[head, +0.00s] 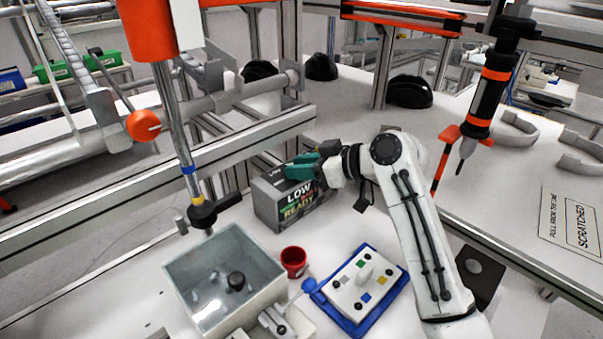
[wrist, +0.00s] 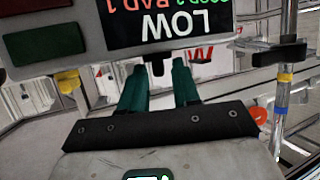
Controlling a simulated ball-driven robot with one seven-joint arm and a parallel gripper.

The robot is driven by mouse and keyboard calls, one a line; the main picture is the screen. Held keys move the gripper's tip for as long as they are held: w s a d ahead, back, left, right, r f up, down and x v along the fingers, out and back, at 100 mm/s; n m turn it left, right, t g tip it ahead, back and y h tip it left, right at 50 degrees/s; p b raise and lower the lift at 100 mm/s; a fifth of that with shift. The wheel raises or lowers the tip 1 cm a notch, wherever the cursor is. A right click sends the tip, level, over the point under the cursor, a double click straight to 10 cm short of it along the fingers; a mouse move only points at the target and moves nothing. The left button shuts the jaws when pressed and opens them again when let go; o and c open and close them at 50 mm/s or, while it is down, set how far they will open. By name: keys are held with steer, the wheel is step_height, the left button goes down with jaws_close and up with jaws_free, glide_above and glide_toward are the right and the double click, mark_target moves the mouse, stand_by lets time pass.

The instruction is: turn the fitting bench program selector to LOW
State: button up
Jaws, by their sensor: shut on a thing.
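The fitting bench control box (head: 264,205) is a grey box in the middle of the head view. Its dark display (head: 299,194) reads LOW, with READY below. In the wrist view the display (wrist: 168,22) is upside down and reads LOW, with GOOD 1 and BAD 1. My gripper (head: 301,167), with teal fingers, is at the top of the box. The fingers also show in the wrist view (wrist: 160,64), reaching past the display's edge. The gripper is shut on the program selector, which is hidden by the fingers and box.
A red cup (head: 294,262), an open grey bin (head: 187,295) and a blue tray (head: 398,286) with a white block stand in front of the box. A pole with a black clamp (head: 203,214) stands left. A hanging orange-and-black tool (head: 488,100) is at right.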

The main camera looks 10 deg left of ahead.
stand_by(0.3)
steer(key=o, duration=0.7)
steer(key=shift+p, duration=0.45)
